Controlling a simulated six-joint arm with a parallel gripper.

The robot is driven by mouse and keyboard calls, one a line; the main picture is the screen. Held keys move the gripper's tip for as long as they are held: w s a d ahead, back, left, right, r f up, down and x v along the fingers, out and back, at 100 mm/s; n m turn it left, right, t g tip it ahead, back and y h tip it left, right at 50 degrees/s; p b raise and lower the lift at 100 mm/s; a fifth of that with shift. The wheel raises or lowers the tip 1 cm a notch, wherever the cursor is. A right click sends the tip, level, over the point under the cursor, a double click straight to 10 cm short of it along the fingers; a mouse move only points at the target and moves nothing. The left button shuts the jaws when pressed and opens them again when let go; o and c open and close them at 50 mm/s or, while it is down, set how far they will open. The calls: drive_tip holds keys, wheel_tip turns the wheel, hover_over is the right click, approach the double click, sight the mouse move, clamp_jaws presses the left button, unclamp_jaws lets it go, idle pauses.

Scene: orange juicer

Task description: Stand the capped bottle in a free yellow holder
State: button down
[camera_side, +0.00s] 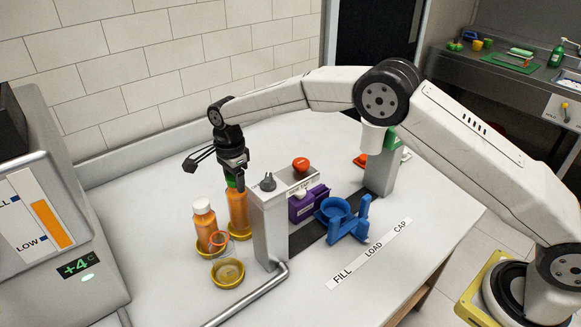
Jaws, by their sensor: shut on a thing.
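My gripper (234,178) is shut on an orange bottle (238,208) at its green cap. The bottle is upright, and its base is at the rear yellow holder (242,235); I cannot tell if it rests on the holder's floor. A second orange bottle (205,224) with a white cap stands in the left yellow holder (204,252). The front yellow holder (228,274) is empty.
A grey post with a panel and red button (300,165) stands just right of the held bottle. Blue fixture (345,218) and purple block (305,205) are further right. An orange ring (219,239) is by the white-capped bottle. A metal pipe (250,295) runs along the front.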

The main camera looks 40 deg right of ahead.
drive_tip(key=shift+f, duration=1.15)
idle(1.1)
unclamp_jaws()
idle(0.4)
drive_tip(key=shift+r, duration=0.1)
drive_tip(key=shift+r, duration=3.4)
